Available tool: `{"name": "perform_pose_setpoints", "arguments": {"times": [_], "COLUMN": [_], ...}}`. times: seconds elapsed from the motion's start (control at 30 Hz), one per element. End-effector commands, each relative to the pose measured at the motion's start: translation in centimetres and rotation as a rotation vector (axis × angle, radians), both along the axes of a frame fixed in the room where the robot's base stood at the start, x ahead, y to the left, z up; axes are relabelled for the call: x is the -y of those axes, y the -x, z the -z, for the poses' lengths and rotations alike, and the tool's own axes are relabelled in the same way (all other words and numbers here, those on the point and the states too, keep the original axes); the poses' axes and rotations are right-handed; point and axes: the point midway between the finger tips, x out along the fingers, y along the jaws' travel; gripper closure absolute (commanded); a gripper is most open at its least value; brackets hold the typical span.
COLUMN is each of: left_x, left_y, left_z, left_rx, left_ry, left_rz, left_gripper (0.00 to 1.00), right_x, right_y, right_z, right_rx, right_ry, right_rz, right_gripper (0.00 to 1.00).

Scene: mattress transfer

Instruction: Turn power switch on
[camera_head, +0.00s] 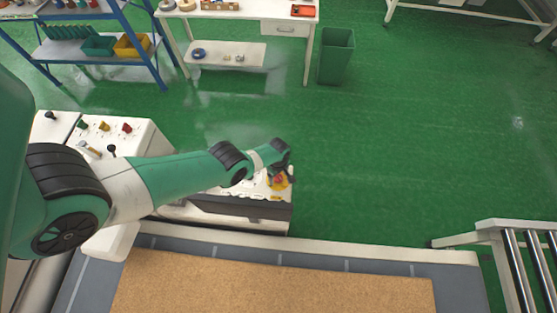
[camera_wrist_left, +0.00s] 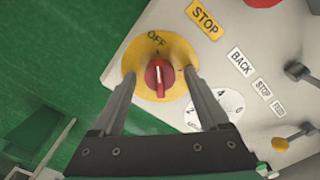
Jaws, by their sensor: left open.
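The power switch is a red rotary knob (camera_wrist_left: 160,78) on a round yellow plate marked OFF (camera_wrist_left: 157,45), seen in the left wrist view. My left gripper (camera_wrist_left: 159,78) is open, with one finger on each side of the knob and visible space between fingers and knob. In the head view, my left gripper (camera_head: 279,172) is over the right end of the control console (camera_head: 245,212), and the arm hides much of the console top. The yellow plate shows partly there. My right gripper is not in view.
In the wrist view, a yellow STOP label (camera_wrist_left: 205,19), a BACK label (camera_wrist_left: 241,62) and a round white dial plate (camera_wrist_left: 215,110) lie near the knob. In the head view, a tan mattress (camera_head: 270,285) lies in front. Green floor is clear to the right.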

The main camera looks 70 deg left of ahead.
Motion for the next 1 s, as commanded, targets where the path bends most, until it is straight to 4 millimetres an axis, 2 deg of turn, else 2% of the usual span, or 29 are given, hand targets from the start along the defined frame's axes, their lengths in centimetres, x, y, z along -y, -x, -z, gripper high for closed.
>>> {"name": "perform_pose_setpoints", "arguments": {"times": [0.07, 0.47, 0.77, 1.0], "left_x": [0.0, 0.01, 0.01, 0.01], "left_y": [-0.01, 0.0, 0.0, 0.0], "left_z": [-0.04, -0.03, -0.03, -0.02], "left_rx": [0.0, 0.0, 0.0, 0.0], "left_ry": [0.0, 0.0, 0.0, 0.0], "left_rz": [0.0, 0.0, 0.018, 0.112], "left_gripper": [0.26, 0.98, 1.0, 1.0], "right_x": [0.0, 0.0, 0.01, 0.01], "right_y": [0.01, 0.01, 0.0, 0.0], "right_z": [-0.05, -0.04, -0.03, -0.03], "right_rx": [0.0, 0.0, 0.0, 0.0], "right_ry": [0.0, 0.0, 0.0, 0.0], "right_rz": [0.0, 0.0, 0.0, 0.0], "right_gripper": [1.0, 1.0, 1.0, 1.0]}}
